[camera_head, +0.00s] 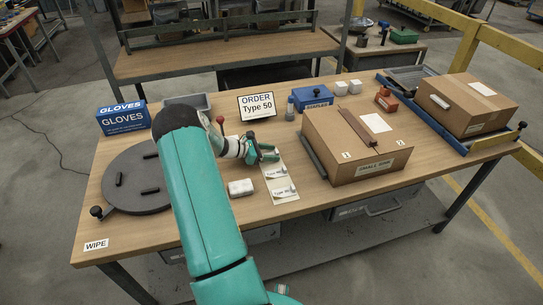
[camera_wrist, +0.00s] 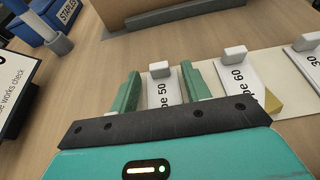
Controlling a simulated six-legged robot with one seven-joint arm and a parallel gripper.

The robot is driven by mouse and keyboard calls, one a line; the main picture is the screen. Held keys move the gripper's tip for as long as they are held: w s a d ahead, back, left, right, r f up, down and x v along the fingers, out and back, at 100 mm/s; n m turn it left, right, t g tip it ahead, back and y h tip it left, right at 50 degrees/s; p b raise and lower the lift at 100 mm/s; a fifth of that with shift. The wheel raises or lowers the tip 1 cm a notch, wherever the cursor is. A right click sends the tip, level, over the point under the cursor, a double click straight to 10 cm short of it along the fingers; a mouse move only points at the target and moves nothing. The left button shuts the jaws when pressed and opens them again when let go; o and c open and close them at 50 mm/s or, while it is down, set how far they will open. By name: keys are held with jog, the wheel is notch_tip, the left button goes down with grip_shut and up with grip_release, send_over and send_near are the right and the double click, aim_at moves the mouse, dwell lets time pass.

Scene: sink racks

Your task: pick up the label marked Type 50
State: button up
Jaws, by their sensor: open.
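The Type 50 label (camera_wrist: 163,94) is a white card with a pale block-shaped tab at its far end; only "pe 50" of its text shows in the wrist view. My gripper (camera_wrist: 160,82) is open, with one green finger on each side of this label. I cannot tell whether the fingers touch it. The Type 60 label (camera_wrist: 229,78) lies just right of the right finger, and another label marked 30 (camera_wrist: 308,62) is farther right. They lie on a cream strip (camera_wrist: 270,62). In the head view my gripper (camera_head: 268,153) is over the strip's far end and hides the label there.
An order sign reading Type 50 (camera_head: 257,106) stands behind my gripper. A large cardboard box (camera_head: 350,150) is close on the right. A blue staples box (camera_head: 312,97) is behind. A white bundle (camera_head: 240,188) lies left of the strip, and a dark round turntable (camera_head: 135,180) farther left.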

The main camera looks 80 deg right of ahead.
jog(key=c, duration=0.7)
